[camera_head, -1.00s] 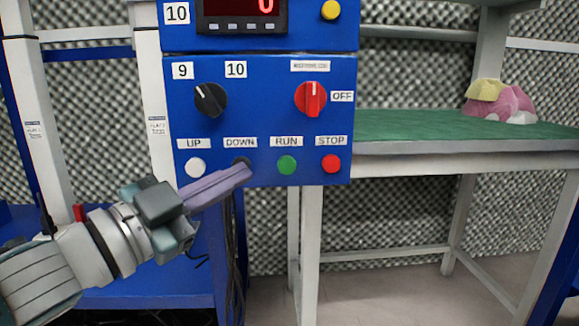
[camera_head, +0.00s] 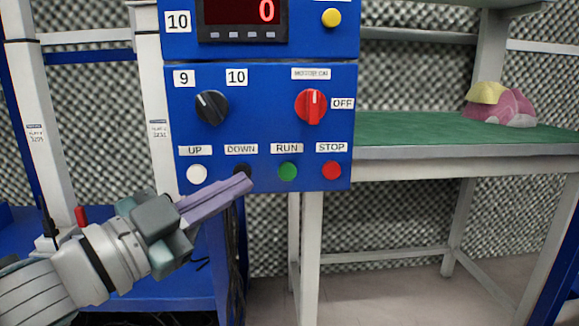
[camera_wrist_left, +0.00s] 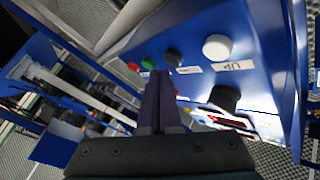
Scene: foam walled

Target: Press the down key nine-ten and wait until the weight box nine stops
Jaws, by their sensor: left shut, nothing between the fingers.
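The blue control panel (camera_head: 265,130) faces me in the head view. Its black DOWN key (camera_head: 242,170) sits under the DOWN label, between the white UP key (camera_head: 197,174) and the green RUN key (camera_head: 288,172). The black 9/10 selector knob (camera_head: 211,107) is turned toward 9. My left gripper (camera_head: 243,184) is shut and empty, its purple fingertips just below and in front of the DOWN key, partly hiding it. In the left wrist view, the DOWN key (camera_wrist_left: 173,57) shows just beyond the fingertips (camera_wrist_left: 160,76); I cannot tell whether they touch. No weight box nine is identifiable. My right gripper is out of view.
A red STOP key (camera_head: 332,170) and a red OFF knob (camera_head: 311,106) are at the panel's right. A display (camera_head: 241,17) above reads 0. A green-topped workbench (camera_head: 430,132) stands to the right, and dark cables (camera_head: 236,270) hang below the panel.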

